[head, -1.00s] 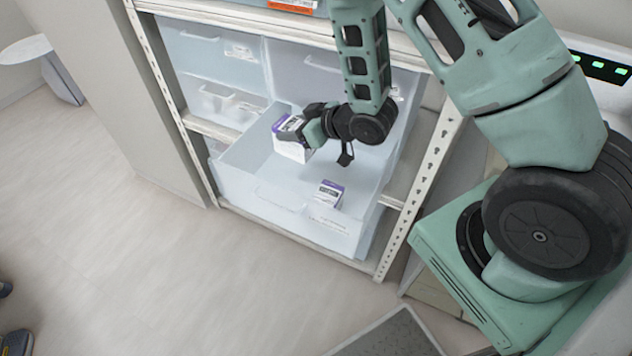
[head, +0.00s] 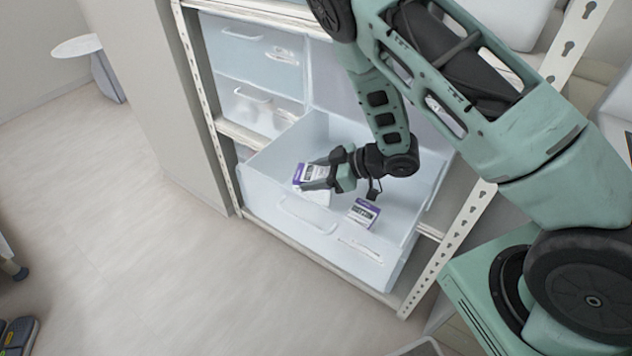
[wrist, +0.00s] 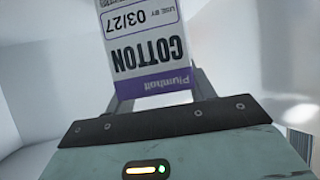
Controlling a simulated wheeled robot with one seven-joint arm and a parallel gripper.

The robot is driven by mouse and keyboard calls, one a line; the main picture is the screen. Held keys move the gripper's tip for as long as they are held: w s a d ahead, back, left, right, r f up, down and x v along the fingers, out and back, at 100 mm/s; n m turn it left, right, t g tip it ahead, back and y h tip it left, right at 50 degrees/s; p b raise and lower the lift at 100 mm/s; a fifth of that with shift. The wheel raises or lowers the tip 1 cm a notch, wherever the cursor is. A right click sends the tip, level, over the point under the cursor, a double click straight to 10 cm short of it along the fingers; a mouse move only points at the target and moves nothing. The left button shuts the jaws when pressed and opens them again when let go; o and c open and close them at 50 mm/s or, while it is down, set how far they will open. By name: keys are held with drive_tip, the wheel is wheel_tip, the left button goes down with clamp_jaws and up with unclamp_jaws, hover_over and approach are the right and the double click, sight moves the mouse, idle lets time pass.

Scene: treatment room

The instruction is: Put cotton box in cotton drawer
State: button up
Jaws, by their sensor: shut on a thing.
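A white and purple cotton box (wrist: 150,50) is held between my gripper's fingers; its label reads COTTON, upside down in the wrist view. In the head view the held box (head: 312,191) is over the left part of an open, translucent drawer (head: 268,198). My gripper (head: 318,178) is shut on it, inside the drawer's outline. I cannot tell whether the box touches the drawer floor. A second white and purple box (head: 362,212) lies in the drawer, to the right of the held one and near the front wall. The drawer's front label is too small to read.
Shut translucent drawers (head: 250,50) sit in the rack above and to the left. A perforated rack post (head: 450,245) stands right of the open drawer. The floor (head: 130,240) in front is clear. Shoes (head: 18,338) are at the lower left, and a small round table (head: 76,46) is at the back left.

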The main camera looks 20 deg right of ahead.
drive_tip(key=shift+f, duration=1.1)
drive_tip(key=shift+f, duration=0.1)
drive_tip(key=shift+f, duration=0.15)
drive_tip(key=o, duration=1)
